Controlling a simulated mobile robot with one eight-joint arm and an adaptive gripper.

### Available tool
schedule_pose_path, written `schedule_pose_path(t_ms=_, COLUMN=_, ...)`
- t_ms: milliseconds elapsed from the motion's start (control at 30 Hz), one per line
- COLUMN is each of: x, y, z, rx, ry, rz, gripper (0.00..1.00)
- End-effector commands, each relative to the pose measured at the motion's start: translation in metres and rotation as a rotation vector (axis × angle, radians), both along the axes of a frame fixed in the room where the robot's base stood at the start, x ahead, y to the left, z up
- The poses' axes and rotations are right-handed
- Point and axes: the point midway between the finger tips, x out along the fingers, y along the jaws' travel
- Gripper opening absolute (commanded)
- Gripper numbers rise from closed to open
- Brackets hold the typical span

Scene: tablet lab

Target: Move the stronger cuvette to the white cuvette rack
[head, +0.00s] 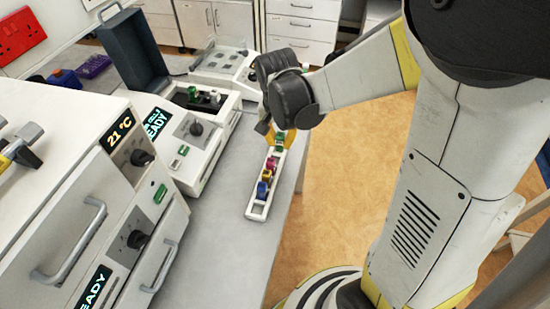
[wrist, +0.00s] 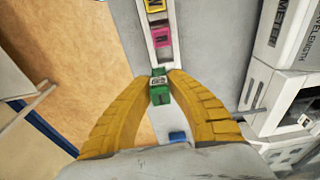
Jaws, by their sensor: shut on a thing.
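My gripper (wrist: 159,96) has yellow fingers and is shut on a green cuvette (wrist: 159,80) with a small label that I cannot read. The green cuvette also shows in the head view (head: 279,142), at the far end of the long white cuvette rack (head: 257,211). I cannot tell whether it is seated in a slot or just above it. Nearer slots hold a magenta cuvette (head: 271,163), a yellow cuvette (head: 266,175) and a blue cuvette (head: 261,189). The wrist view shows the yellow cuvette (wrist: 154,6) and magenta cuvette (wrist: 160,36) beyond my fingertips.
An instrument (head: 180,134) with its dark lid (head: 131,48) raised stands left of the rack; a green item (head: 192,93) shows in its open top. An oven-like unit (head: 75,190) is at near left. The grey bench (head: 217,215) is clear around the rack's near end.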

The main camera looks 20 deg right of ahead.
Motion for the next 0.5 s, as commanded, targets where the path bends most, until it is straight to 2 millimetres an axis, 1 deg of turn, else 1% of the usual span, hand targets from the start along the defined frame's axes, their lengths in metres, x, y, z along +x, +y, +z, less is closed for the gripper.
schedule_pose_path(t_ms=33, x=0.0, y=0.007, z=-0.006, rx=0.0, ry=0.0, rz=0.003, gripper=0.0)
schedule_pose_path(t_ms=133, x=0.0, y=0.015, z=-0.01, rx=0.0, ry=0.0, rz=0.002, gripper=0.0)
schedule_pose_path(t_ms=267, x=0.0, y=0.017, z=-0.018, rx=0.0, ry=0.0, rz=0.0, gripper=0.0)
schedule_pose_path(t_ms=400, x=0.0, y=0.017, z=-0.041, rx=0.0, ry=0.0, rz=0.0, gripper=0.0)
schedule_pose_path(t_ms=500, x=0.0, y=0.017, z=-0.051, rx=0.0, ry=0.0, rz=0.0, gripper=0.0)
